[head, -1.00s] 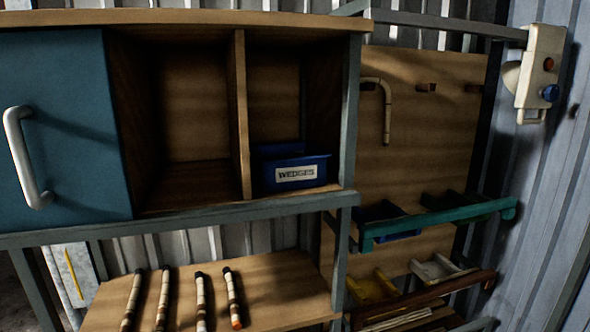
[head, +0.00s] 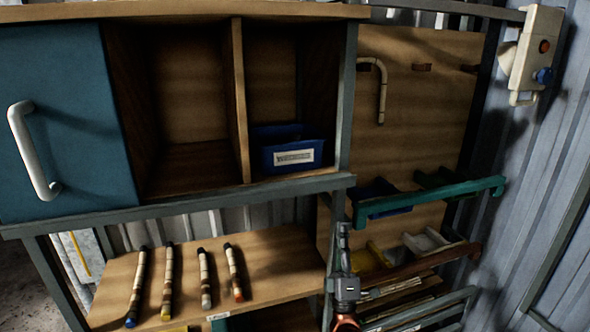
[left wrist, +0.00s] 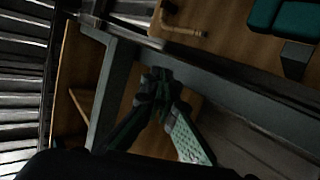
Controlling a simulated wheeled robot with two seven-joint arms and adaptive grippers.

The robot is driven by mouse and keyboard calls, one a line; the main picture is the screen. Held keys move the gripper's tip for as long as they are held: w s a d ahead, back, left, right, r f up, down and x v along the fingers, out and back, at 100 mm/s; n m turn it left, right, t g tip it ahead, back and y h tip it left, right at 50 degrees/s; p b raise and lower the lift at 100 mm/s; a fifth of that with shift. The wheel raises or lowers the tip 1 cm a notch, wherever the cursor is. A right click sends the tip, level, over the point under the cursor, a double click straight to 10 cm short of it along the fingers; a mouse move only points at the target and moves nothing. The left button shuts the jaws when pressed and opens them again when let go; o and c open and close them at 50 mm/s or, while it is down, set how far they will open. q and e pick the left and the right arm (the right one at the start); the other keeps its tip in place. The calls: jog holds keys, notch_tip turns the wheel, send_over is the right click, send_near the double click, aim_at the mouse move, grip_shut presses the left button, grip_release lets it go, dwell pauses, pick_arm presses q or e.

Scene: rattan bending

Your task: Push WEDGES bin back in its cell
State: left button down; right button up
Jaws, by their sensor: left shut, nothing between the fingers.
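The blue WEDGES bin (head: 291,149) sits in the right-hand cell of the cabinet in the head view, its white label (head: 293,157) facing out near the cell's front edge. The cell floor and side walls frame it. My left gripper (head: 343,232) shows at the lower middle of the head view, below and to the right of the bin and apart from it. It is shut and empty. In the left wrist view the closed fingers (left wrist: 162,76) point toward a grey frame bar. My right gripper is not in view.
A blue door (head: 65,120) with a white handle covers the cabinet's left. The middle cell (head: 190,95) is empty. Several rattan sticks lie on the lower shelf (head: 270,250). A pegboard (head: 425,110) with a hooked cane and a teal rail (head: 430,200) stand at the right.

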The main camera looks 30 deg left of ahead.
pick_arm(q)
jog(key=s+a+r+n+g+y, duration=0.2)
jog(key=s+r+n+g+y, duration=0.4)
jog(key=r+n, duration=0.2)
jog(key=s+a+r+n+g+y, duration=0.2)
jog(key=s+r+n+g+y, duration=0.35)
jog(key=r+n, duration=0.3)
jog(key=n+h+p, duration=0.2)
jog(key=n+h, duration=0.5)
jog(key=h, duration=0.5)
send_near(292, 153)
jog(key=shift+g, duration=0.35)
jog(key=p+x, duration=0.1)
jog(key=x, duration=0.1)
jog(key=p+x, duration=0.1)
jog(key=x, duration=0.1)
jog(key=p+x, duration=0.1)
jog(key=x, duration=0.1)
jog(key=shift+w+a+r, duration=0.15)
jog(key=shift+w+r, duration=0.1)
jog(key=shift+r, duration=0.05)
jog(key=shift+w+a, duration=0.1)
jog(key=x, duration=1)
jog(key=shift+w+a+f, duration=0.1)
jog(key=shift+w+a, duration=0.05)
jog(key=shift+w, duration=0.05)
